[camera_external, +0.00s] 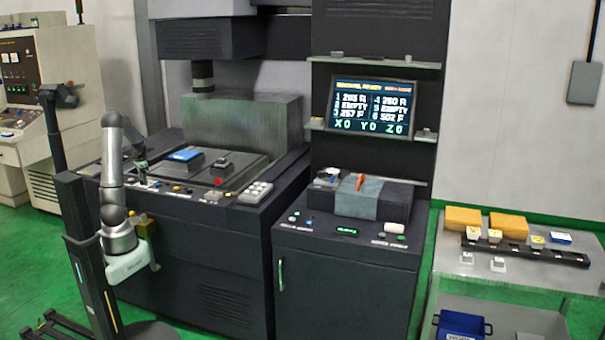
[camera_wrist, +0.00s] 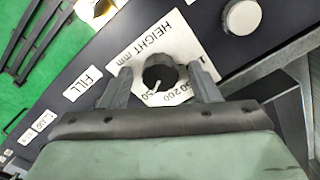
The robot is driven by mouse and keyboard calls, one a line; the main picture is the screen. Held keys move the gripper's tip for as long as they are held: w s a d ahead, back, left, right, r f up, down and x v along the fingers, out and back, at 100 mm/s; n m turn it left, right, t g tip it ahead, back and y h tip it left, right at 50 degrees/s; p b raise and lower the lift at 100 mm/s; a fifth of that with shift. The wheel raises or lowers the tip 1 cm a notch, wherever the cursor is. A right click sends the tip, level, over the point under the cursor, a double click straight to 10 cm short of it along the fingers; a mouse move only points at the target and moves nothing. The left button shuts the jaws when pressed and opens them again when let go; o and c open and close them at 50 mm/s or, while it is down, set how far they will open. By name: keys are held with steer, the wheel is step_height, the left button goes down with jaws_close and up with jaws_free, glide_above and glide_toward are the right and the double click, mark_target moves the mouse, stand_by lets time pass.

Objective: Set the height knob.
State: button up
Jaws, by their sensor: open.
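The height knob (camera_wrist: 158,72) is a dark round dial with a white pointer line, on a white plate (camera_wrist: 180,36) lettered "HEIGHT mm" in the wrist view. The pointer points down and slightly left in that picture, toward partly hidden scale numbers; I cannot read the exact setting. My gripper (camera_wrist: 162,76) is open, with one finger on each side of the knob. Gaps show between the fingers and the knob, and I cannot tell how deep the fingertips reach. In the external view my arm (camera_external: 113,165) stands at the left front of the dark machine; the knob cannot be made out there.
A label "FILL" (camera_wrist: 83,83) lies left of the fingers. A white round knob (camera_wrist: 241,17) is at upper right, near the panel edge. In the external view, a screen (camera_external: 371,107) lists slots and X0 Y0 Z0. A side table (camera_external: 455,262) stands at right.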

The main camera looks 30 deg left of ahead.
steer(key=c, duration=1)
steer(key=shift+n, duration=0.4)
steer(key=n, duration=0.6)
steer(key=shift+r+n, duration=0.1)
steer(key=shift+n, duration=0.3)
steer(key=n, duration=0.4)
steer(key=shift+n+p, duration=0.4)
steer(key=shift+n, duration=1.7)
